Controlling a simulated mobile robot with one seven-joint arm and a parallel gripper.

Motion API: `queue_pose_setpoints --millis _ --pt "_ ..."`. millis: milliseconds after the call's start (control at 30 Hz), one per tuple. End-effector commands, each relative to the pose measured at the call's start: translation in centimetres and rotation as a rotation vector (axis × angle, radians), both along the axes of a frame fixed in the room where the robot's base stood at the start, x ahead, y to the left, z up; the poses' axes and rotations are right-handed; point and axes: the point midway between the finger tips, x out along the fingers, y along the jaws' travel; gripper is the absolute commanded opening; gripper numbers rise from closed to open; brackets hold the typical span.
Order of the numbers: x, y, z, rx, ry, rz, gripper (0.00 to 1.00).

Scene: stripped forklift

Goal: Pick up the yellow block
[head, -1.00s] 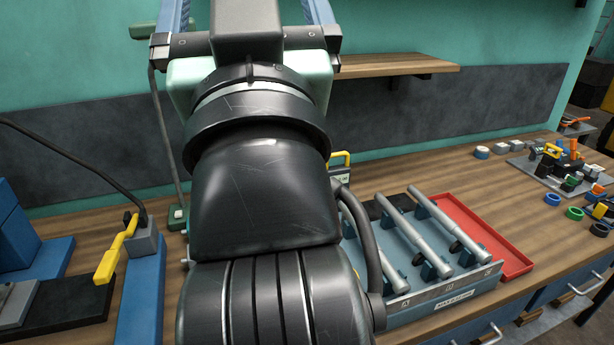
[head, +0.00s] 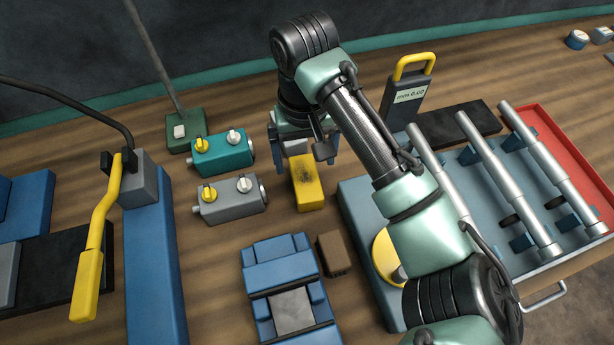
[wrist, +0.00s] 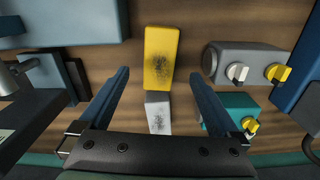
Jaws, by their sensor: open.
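The yellow block (head: 307,183) lies on the wooden bench in the head view, with a dark smudge on its top. In the wrist view the yellow block (wrist: 161,58) is upper centre, just beyond the fingertips. A white-grey block (wrist: 158,112) touches or nearly touches its near end and sits between my fingers; in the head view this block (head: 295,147) is partly hidden by my gripper. My gripper (head: 305,150) is open above the bench; its two blue fingers (wrist: 162,82) stand apart on either side, holding nothing. The gap between fingertips and bench is hard to judge.
A teal switch box (head: 222,155) and a grey one (head: 230,200) stand left of the yellow block. A blue vise-like fixture (head: 290,262) and a small brown block (head: 333,254) lie in front. A blue-grey rack with metal tubes (head: 490,235) stands right.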

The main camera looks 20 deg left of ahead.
Motion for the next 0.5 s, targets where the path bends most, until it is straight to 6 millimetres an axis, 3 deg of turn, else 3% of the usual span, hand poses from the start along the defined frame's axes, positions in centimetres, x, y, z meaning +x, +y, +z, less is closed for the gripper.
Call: queue_pose_setpoints --millis 100,367,500 --pt "0.0 0.0 -1.8 0.001 0.0 0.0 0.97" --pt "0.0 -0.1 -3.8 0.001 -0.002 0.002 0.97" --pt "-0.1 -0.3 -5.9 0.0 -0.001 0.001 0.97"
